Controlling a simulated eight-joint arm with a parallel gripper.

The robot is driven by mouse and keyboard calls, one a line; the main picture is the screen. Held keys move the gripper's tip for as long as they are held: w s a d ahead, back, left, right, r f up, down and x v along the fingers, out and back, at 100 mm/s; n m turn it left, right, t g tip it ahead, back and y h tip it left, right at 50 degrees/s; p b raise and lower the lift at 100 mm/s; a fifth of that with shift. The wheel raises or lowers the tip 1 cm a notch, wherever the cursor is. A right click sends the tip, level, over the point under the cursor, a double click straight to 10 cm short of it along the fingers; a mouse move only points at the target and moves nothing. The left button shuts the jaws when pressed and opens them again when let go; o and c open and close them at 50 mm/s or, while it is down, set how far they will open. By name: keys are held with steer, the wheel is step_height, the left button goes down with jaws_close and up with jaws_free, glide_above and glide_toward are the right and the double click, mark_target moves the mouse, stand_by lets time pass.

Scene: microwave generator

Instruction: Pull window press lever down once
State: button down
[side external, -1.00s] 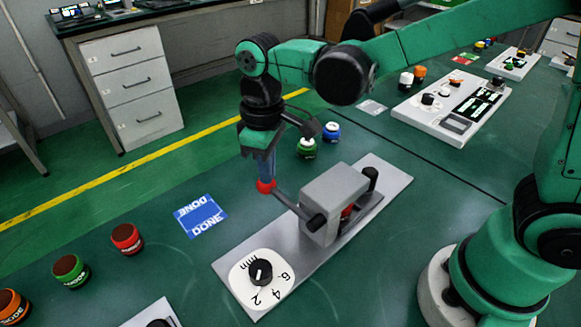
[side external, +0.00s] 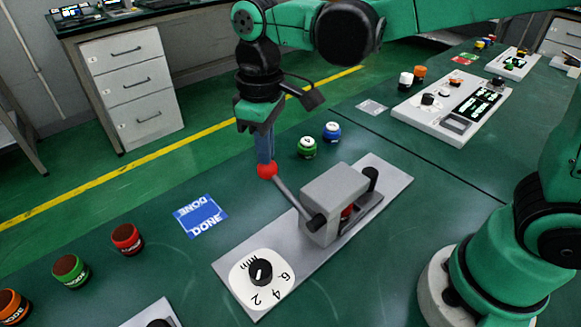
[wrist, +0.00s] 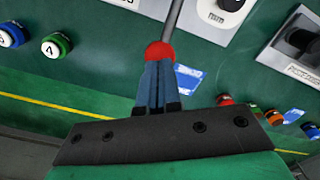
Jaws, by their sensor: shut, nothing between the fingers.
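The window press (side external: 335,190) is a grey block on a long grey base plate (side external: 385,178). Its lever (side external: 288,198) is a grey rod ending in a red ball (side external: 267,171), tilted up and to the left from a black pivot. My gripper (side external: 265,160) is shut with nothing between its fingers. Its fingertips are at the top of the red ball and appear to touch it. In the wrist view the shut fingertips (wrist: 159,65) meet the red ball (wrist: 159,50), with the lever rod (wrist: 174,18) running up behind it.
A white dial (side external: 261,272) sits on the plate's near end. A blue-and-white DONE card (side external: 200,216) lies to the left. Green (side external: 307,147) and blue (side external: 332,131) buttons stand behind. A white control panel (side external: 452,105) is at the back right.

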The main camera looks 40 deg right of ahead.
steer(key=shift+r, duration=3.1)
steer(key=shift+d, duration=0.1)
steer(key=s+d+f+m+t, duration=0.1)
steer(key=d+f+m+t, duration=0.1)
steer(key=d, duration=0.1)
steer(key=s+d+f+m+t, duration=0.2)
steer(key=d, duration=0.2)
steer(key=s+d+f+m+t, duration=0.1)
steer(key=s+d+m+t, duration=0.1)
steer(key=d+t, duration=0.1)
steer(key=shift+s+d+f, duration=0.1)
steer(key=shift+d+f, duration=0.25)
steer(key=shift+f, duration=0.05)
